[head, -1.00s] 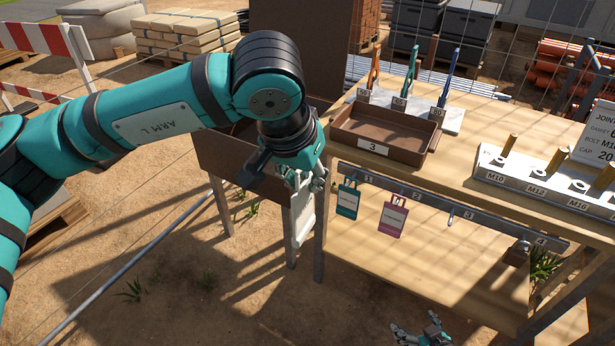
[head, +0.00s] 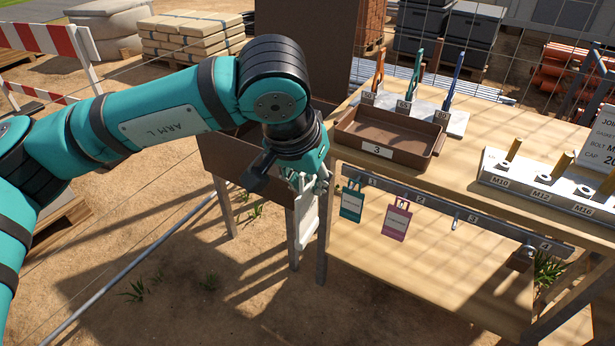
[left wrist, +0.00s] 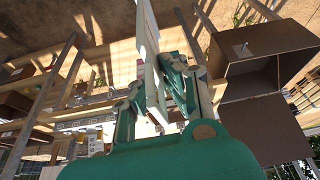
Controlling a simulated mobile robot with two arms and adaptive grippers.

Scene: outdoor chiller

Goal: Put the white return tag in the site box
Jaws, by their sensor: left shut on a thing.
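The white return tag (head: 307,218) hangs upright below my left gripper (head: 309,184), which is shut on its top. In the left wrist view the tag (left wrist: 149,50) is a thin white plate seen nearly edge-on, between the fingers of the gripper (left wrist: 153,88). The site box (head: 232,165) appears to be the brown open box on legs left of the bench; my left arm hides much of it. The tag is in front of the box's right end, outside it. In the left wrist view the open box (left wrist: 265,45) is right of the tag. My right gripper is out of view.
A teal tag (head: 352,203) and a pink tag (head: 397,220) hang on the numbered hook rail (head: 450,215) along the wooden bench, close right of my left gripper.

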